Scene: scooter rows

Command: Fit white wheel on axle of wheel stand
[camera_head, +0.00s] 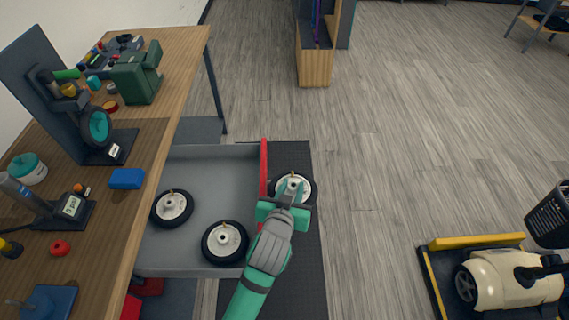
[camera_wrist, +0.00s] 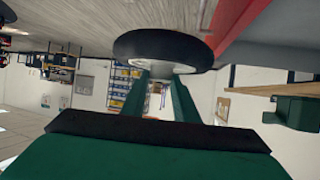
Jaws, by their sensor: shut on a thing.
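My gripper (camera_head: 289,192) is shut on a wheel with a white hub and black tyre (camera_head: 306,181). The wheel is beyond the red front edge of the grey drawer, over the dark floor mat. In the wrist view the held wheel (camera_wrist: 150,47) shows at the tips of my green fingers (camera_wrist: 156,84). Two similar wheels (camera_head: 171,207) (camera_head: 225,242) lie in the drawer. On the bench, a dark stand with a labelled base (camera_head: 72,208) carries a grey cylinder; I cannot tell whether it is the wheel stand.
The open grey drawer (camera_head: 200,152) juts from the wooden bench (camera_head: 150,185). A blue block (camera_head: 127,178), red knob (camera_head: 60,247) and green machine (camera_head: 137,75) are on the bench. A cream scooter (camera_head: 510,281) stands at lower right. The middle floor is clear.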

